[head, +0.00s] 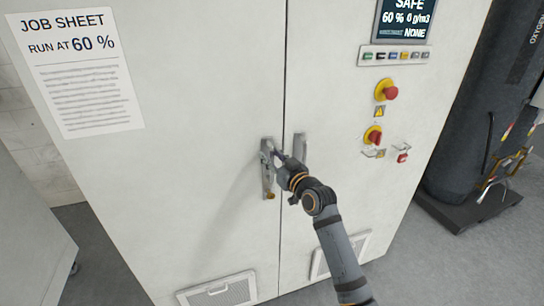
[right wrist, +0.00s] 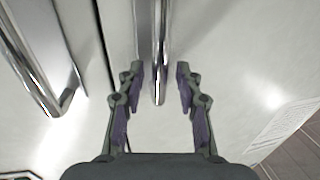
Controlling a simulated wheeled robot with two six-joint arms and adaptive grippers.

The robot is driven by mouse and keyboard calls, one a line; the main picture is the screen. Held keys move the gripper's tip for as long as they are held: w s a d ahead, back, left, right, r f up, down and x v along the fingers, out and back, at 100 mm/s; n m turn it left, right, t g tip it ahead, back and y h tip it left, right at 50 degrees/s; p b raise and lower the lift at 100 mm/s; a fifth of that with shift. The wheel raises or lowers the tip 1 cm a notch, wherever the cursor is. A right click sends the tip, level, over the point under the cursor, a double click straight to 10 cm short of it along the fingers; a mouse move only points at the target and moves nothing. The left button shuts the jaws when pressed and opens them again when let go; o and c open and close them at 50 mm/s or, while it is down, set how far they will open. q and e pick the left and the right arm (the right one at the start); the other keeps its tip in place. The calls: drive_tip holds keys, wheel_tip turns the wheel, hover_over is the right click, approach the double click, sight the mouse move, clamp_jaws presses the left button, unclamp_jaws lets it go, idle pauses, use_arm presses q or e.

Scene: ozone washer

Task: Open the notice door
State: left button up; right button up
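The notice door (head: 190,130) is the left door of a tall white cabinet. It carries the job sheet (head: 82,70) and looks shut against the right door. Its upright metal handle (head: 268,172) is beside the centre seam, partly hidden by my right gripper (head: 277,156). In the right wrist view the bar of this handle (right wrist: 159,50) comes down between the two fingertips of the open right gripper (right wrist: 158,80), with a gap visible on both sides. My left gripper is in neither view.
The right door's handle (head: 299,146) is close beside my right gripper, and also shows in the right wrist view (right wrist: 38,85). A display (head: 404,20), buttons and red knobs are on the right door. A dark cylinder (head: 480,120) stands at right. Grey floor lies in front.

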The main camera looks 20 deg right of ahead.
clamp_jaws()
drive_tip(key=shift+f, duration=0.1)
idle(0.6)
